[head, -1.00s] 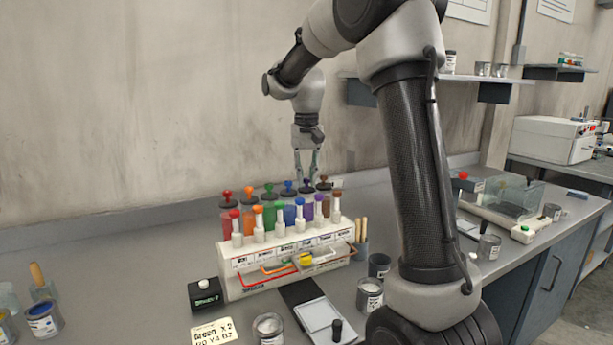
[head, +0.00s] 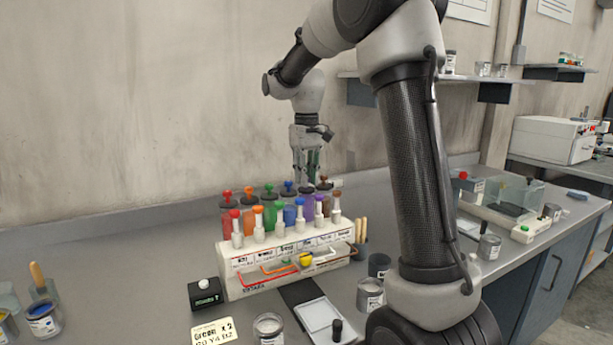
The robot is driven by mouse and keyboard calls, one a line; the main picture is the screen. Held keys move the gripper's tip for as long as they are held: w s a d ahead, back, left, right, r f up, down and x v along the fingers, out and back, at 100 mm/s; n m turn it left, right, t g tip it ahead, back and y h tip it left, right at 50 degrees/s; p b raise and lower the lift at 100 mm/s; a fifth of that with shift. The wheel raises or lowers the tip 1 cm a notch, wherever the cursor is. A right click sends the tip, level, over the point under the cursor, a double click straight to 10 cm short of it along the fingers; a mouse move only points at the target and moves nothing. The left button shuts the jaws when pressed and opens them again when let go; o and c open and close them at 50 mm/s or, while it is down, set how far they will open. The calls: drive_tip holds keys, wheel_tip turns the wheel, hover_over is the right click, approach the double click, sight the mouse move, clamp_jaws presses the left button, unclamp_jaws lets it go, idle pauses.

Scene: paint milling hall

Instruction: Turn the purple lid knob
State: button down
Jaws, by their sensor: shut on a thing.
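The dispenser rack (head: 236,262) is white and stands on the bench with a row of coloured canisters. Their lid knobs run from red at left through orange, green and blue to brown at right. The purple lid knob (head: 307,188) is between the blue knob (head: 289,187) and the brown knob (head: 324,181), mostly covered by my fingers. My gripper (head: 306,182) points straight down over the purple canister (head: 309,207) and is shut on its knob. How far the knob is turned is too small to tell.
Smaller coloured caps (head: 319,198) stand in front of the canisters, close to my gripper. The wall is close behind.

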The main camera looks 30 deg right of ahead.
drive_tip(key=c, duration=1.6)
unclamp_jaws()
drive_tip(key=shift+r, duration=0.1)
wheel_tip(320, 180, up, 12)
